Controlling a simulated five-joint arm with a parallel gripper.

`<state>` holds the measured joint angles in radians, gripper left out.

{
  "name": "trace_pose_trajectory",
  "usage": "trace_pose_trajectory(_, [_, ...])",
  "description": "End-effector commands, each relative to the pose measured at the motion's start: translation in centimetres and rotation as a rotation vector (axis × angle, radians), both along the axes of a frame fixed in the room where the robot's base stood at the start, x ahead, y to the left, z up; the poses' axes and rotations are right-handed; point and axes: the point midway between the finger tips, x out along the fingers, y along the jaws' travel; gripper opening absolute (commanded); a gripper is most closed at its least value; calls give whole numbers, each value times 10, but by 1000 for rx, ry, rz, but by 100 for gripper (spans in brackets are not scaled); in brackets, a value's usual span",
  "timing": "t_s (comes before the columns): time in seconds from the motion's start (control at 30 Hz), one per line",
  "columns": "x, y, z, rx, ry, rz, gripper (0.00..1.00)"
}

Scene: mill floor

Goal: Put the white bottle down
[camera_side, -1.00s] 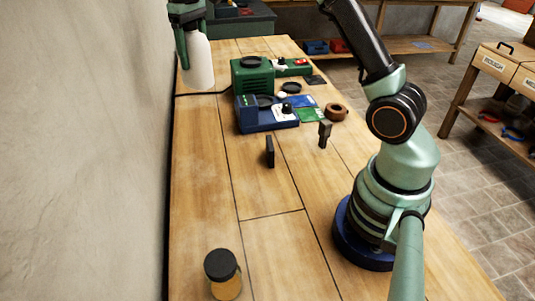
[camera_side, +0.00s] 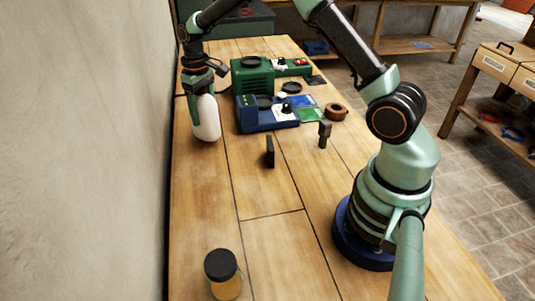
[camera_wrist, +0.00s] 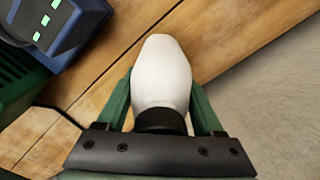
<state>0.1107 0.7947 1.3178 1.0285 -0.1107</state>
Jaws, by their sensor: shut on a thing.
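The white bottle (camera_side: 207,120) is held by my gripper (camera_side: 200,88) over the left part of the wooden table, near the wall. My gripper is shut on the bottle's upper part. The bottle hangs base down and leans slightly in the side view. I cannot tell whether its base touches the table. In the wrist view the white bottle (camera_wrist: 162,70) lies between the two green fingers, with a dark neck or cap at the gripper end.
A blue device (camera_side: 262,113) and a green machine (camera_side: 252,76) stand just right of the bottle. A small dark upright block (camera_side: 270,152) stands nearer. A black-lidded amber jar (camera_side: 223,274) stands at the front. The wooden table (camera_side: 205,200) between bottle and jar is clear.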

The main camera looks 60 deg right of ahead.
Motion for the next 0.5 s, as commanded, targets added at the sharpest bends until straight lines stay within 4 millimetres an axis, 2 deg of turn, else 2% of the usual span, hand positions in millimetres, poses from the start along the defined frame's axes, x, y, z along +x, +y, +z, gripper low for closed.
trace_pose_trajectory(0.13, [0, 0, -19, 0, 0, 0, 0])
trace_pose_trajectory(0.5, [1, 0, -23, 0, -2, 0, 0])
